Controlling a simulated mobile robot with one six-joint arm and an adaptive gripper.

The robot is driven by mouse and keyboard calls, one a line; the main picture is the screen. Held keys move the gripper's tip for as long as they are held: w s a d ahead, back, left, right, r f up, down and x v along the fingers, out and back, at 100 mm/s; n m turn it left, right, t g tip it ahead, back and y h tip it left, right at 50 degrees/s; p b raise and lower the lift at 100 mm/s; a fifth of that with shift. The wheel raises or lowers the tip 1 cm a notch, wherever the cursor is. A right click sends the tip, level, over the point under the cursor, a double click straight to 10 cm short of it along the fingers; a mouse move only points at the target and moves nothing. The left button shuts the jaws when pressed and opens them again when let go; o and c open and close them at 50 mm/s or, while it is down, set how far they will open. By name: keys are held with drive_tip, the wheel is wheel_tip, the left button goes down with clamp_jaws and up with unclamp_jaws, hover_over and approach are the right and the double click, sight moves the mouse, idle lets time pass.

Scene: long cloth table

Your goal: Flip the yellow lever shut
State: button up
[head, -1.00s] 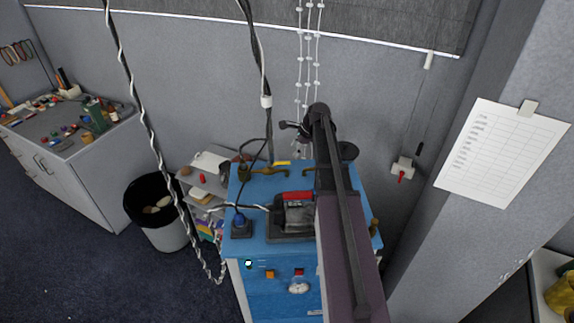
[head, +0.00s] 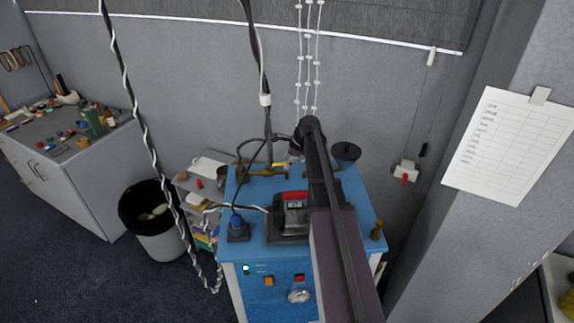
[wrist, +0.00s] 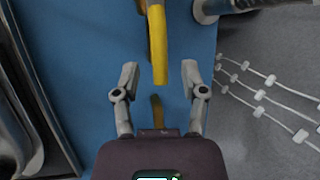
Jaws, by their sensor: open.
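The yellow lever (wrist: 158,45) shows in the wrist view as a long bar reaching down from the top edge, its end between the fingertips of my gripper (wrist: 159,76). The two fingers are spread, with a gap on each side of the lever; I cannot tell the height between them. In the head view a small part of the yellow lever (head: 280,165) shows near the back edge of the blue cabinet top (head: 262,198). My gripper (head: 295,152) is small there and partly hidden by my arm.
Brass pipework (head: 256,172) lies left of the lever. Beaded white cords (head: 308,70) hang behind, and cables hang to the left. A bin (head: 153,222) stands on the floor.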

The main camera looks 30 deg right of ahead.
drive_tip(key=shift+f, duration=0.15)
clamp_jaws()
